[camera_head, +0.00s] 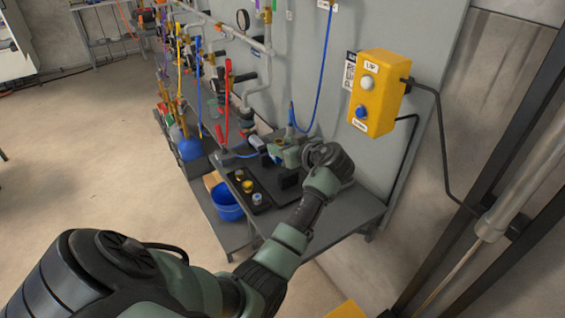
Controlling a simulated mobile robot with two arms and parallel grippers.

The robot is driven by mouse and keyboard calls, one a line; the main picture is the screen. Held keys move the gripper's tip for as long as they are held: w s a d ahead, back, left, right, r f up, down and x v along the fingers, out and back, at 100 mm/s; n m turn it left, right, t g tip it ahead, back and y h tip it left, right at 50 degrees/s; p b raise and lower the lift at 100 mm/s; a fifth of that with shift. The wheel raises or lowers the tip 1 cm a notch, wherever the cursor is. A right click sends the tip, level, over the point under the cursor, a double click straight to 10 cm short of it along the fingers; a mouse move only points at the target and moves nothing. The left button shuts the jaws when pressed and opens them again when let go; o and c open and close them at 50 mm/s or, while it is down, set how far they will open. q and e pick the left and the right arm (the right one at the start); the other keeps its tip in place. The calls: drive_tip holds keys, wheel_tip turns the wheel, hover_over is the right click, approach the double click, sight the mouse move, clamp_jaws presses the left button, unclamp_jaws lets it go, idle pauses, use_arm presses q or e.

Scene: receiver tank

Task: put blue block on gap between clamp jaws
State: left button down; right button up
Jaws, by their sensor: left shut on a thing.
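My left arm comes in from the lower left and reaches over the grey workbench (338,209). Its gripper (309,155) is at the back of the bench, beside a grey-green clamp (286,154). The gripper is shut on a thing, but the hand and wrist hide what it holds. I cannot make out the blue block. The gap between the clamp jaws is too small and too covered to see. I cannot tell whether the gripper touches the clamp. My right gripper is not in view.
A dark tray (262,208) with small yellow and pale items lies on the bench. A blue bucket (226,203) stands lower left of it. A yellow button box (379,92) hangs on the wall panel above. Pipes and valves with red handles (227,105) run along the left.

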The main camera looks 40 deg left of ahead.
use_arm(q)
wheel_tip(320, 180, down, 7)
drive_tip(key=shift+f, duration=0.1)
idle(0.3)
drive_tip(key=shift+f, duration=0.1)
drive_tip(key=c, duration=0.7)
unclamp_jaws()
